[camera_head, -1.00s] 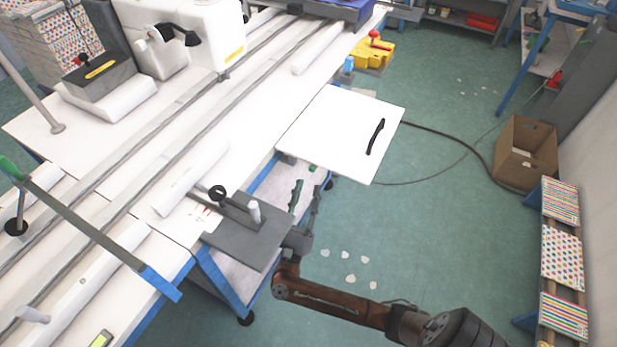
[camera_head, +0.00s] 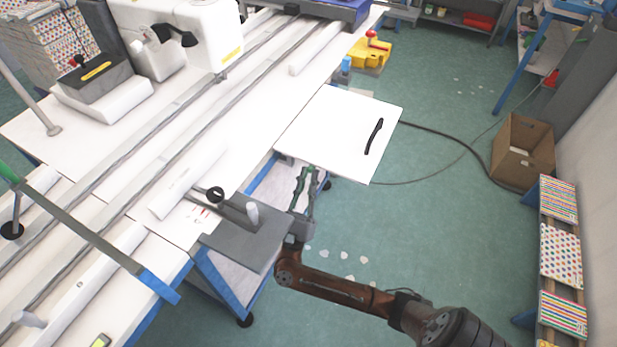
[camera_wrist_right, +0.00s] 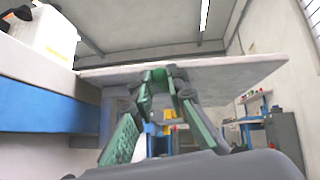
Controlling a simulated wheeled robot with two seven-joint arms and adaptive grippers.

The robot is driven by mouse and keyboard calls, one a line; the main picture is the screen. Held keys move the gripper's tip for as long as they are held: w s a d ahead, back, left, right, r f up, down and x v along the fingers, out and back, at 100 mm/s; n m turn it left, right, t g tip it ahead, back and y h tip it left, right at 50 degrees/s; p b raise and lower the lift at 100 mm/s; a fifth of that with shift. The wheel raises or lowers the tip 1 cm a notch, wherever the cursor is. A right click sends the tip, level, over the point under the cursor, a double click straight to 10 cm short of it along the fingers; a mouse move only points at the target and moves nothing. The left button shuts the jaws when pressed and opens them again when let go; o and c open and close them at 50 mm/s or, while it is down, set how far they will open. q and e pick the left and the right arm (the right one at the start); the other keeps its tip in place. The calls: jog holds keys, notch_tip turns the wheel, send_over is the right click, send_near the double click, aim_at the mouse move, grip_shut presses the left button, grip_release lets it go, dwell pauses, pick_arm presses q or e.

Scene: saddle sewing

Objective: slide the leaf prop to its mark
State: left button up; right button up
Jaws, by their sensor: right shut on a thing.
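The white leaf (camera_head: 335,130) with a black handle juts out from the table's right edge in the head view. Its underside (camera_wrist_right: 225,75) spans the top of the right wrist view. A small green piece (camera_wrist_right: 157,76), probably the leaf prop's grip, sits just under it. My right gripper (camera_head: 309,172) is under the leaf's near edge. In the right wrist view its two green-padded fingers (camera_wrist_right: 164,84) converge and are shut on this piece. The rest of the prop and its mark cannot be made out. My left gripper is not in view.
A grey plate (camera_head: 235,240) with a white peg sticks out of the table close beside my right wrist. The white table (camera_head: 225,150) with rails lies left. A cardboard box (camera_head: 525,150) and patterned panels (camera_head: 560,250) stand right. The floor between is mostly open.

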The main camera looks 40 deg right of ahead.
grip_shut()
jog(key=shift+a, duration=0.1)
jog(key=s+a, duration=0.3)
jog(key=a, duration=0.3)
jog(key=shift+a, duration=0.35)
jog(key=o, duration=0.5)
grip_release()
jog(key=shift+a, duration=0.1)
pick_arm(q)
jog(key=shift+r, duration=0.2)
pick_arm(e)
jog(key=shift+o, duration=0.8)
